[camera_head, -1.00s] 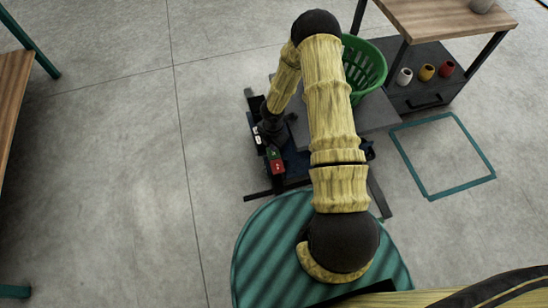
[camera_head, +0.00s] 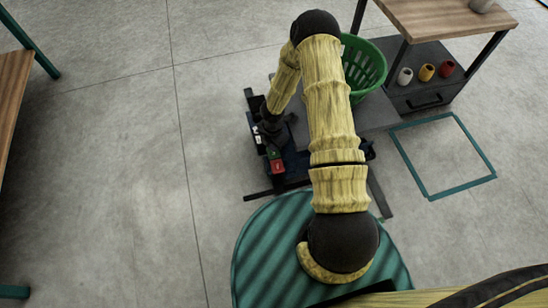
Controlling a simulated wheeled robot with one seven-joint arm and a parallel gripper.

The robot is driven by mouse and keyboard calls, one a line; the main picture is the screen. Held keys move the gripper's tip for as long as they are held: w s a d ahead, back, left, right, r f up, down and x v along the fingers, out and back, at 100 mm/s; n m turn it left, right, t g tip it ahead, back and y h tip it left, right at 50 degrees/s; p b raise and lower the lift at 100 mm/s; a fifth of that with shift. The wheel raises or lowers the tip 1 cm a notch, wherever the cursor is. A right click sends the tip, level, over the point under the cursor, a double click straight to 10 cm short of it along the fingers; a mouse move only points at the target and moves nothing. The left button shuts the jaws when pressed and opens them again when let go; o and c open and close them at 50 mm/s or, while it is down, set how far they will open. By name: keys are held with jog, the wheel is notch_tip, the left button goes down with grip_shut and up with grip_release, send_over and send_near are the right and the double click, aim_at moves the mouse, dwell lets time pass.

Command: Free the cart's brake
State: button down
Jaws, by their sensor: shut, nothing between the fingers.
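The cart (camera_head: 376,115) is a low dark grey platform, partly hidden behind my arm. At its left end is a dark frame with a small panel that has a green patch (camera_head: 272,153) and a red block (camera_head: 277,167). I cannot tell which part is the brake. My gripper (camera_head: 268,133) is at this end of the cart, just above the green and red parts. It is small and dark against the dark frame. It holds nothing that I can see, and contact with the panel cannot be made out.
A green basket (camera_head: 363,68) stands on the cart. Behind it is a wooden-topped bench (camera_head: 440,22) with white, yellow and red spools on its lower shelf. A teal square outline (camera_head: 462,185) marks clear floor at right. Another table (camera_head: 12,95) stands at far left; open floor lies between.

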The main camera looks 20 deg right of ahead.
notch_tip(320, 180, up, 7)
jog(key=p, duration=0.6)
jog(key=shift+p, duration=0.4)
dwell(0.4)
